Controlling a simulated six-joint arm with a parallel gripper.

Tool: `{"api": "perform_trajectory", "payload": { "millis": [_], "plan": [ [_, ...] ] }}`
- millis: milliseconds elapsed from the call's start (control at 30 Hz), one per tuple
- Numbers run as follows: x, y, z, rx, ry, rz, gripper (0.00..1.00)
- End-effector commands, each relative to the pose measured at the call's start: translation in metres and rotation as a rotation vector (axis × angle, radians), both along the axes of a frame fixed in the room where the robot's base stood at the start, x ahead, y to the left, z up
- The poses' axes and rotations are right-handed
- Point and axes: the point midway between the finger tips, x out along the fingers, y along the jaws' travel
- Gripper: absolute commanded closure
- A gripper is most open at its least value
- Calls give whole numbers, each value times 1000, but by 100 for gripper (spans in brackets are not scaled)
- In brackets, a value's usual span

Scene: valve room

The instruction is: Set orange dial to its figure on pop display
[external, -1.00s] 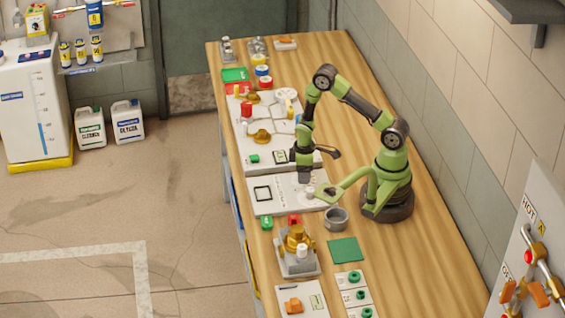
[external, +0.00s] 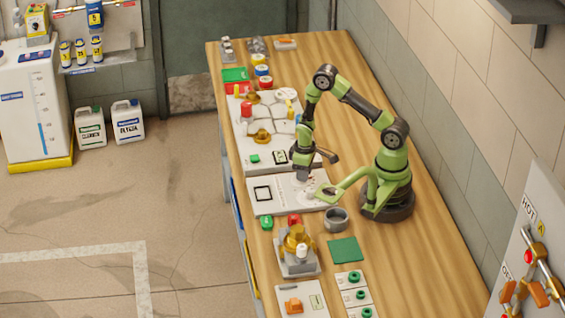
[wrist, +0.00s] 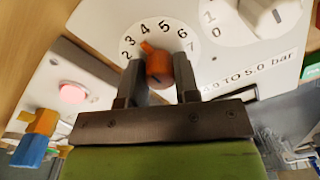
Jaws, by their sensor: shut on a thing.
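My gripper (wrist: 160,85) is shut on the orange dial (wrist: 158,66) in the wrist view, one finger on each side of it. The dial sits on a white panel (wrist: 98,22) with a ring of black figures; 2 to 7 show. Its narrow orange tip points close to the 4. The lower figures are hidden behind my fingers. In the external view my gripper (external: 302,176) points down at the white panel (external: 318,201), and the dial is hidden there. I cannot make out a figure on any pop display.
A white knob (wrist: 270,12) with figures 0 and 1 and a label ending "TO 5.0 bar" are beside the dial. A panel with a pink-red button (wrist: 73,92) lies to the left. A grey cup (external: 336,219) and brass valve (external: 297,240) stand nearby.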

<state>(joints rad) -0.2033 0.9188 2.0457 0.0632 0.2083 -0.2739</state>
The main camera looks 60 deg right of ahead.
Motion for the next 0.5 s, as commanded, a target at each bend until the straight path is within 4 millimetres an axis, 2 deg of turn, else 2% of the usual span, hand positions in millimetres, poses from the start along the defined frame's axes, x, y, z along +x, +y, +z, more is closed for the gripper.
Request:
{"api": "perform_trajectory", "payload": {
  "millis": [200, 500],
  "plan": [
    [0, 0, 0, 1, 1, -139, 94],
    [-1, 0, 1, 1, 1, -245, 94]
  ]
}}
